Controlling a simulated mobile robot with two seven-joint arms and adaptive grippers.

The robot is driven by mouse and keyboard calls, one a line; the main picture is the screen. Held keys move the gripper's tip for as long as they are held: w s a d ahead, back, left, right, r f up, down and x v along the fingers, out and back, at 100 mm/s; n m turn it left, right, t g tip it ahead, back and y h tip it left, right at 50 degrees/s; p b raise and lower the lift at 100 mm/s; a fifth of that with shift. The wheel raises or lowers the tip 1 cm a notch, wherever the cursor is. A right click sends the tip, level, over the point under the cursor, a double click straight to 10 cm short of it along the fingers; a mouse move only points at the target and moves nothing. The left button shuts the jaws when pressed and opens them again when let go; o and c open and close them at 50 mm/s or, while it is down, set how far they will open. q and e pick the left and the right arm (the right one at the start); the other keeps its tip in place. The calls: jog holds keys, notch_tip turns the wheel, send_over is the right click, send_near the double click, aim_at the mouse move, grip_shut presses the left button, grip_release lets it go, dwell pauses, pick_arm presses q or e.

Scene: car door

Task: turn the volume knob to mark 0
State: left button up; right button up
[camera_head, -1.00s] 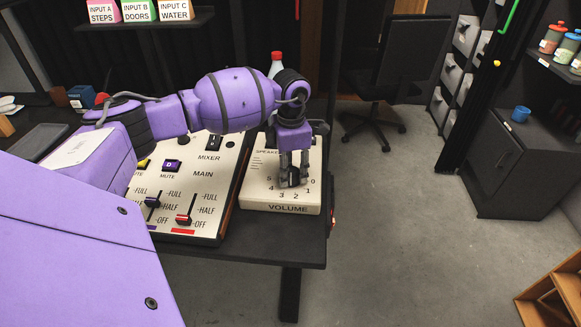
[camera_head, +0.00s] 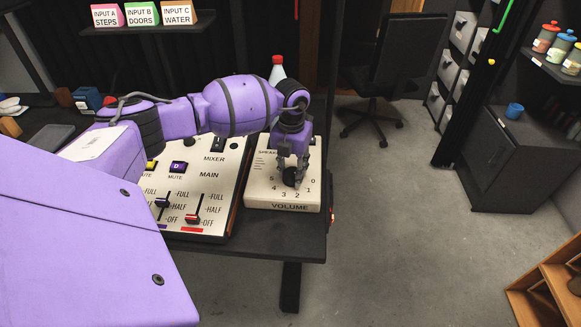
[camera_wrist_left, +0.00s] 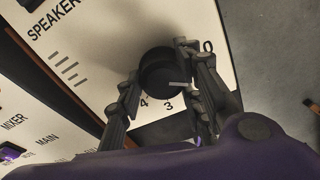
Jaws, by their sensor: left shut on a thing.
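The black round volume knob (camera_head: 290,179) sits on the cream speaker box (camera_head: 262,202) above the word VOLUME, with numbers printed around it. My left gripper (camera_head: 290,172) reaches down onto the knob and is shut on it. In the left wrist view, the knob (camera_wrist_left: 160,72) is between the two fingers of my left gripper (camera_wrist_left: 160,84). A short pale line shows near the right finger; the number it points at is not clear. Marks 4 and 3 show below the knob there, and the right finger hides part of the dial. My right gripper is out of view.
The cream mixer panel (camera_head: 209,190) with sliders and mute buttons stands left of the speaker box. A bottle with a red cap (camera_head: 277,70) stands behind. The dark table (camera_head: 265,242) ends just right of the box, with open floor beyond.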

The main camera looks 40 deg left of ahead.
pick_arm(q)
jog(key=shift+w+a+r+n+p, duration=0.2)
jog(key=shift+r+n+p, duration=0.25)
jog(key=shift+n, duration=0.55)
jog(key=n+p, duration=0.1)
jog(key=n, duration=0.1)
jog(key=shift+s+n, duration=0.1)
jog(key=shift+n, duration=0.3)
jog(key=shift+f+n+p, duration=0.1)
jog(key=shift+n+p, duration=0.3)
jog(key=shift+p, duration=0.05)
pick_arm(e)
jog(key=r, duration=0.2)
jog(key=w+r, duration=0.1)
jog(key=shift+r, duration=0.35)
pick_arm(q)
jog(key=shift+f+n, duration=0.1)
jog(key=shift+n, duration=0.3)
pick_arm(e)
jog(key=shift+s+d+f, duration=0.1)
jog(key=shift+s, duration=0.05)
pick_arm(q)
jog(key=shift+s+a, duration=0.1)
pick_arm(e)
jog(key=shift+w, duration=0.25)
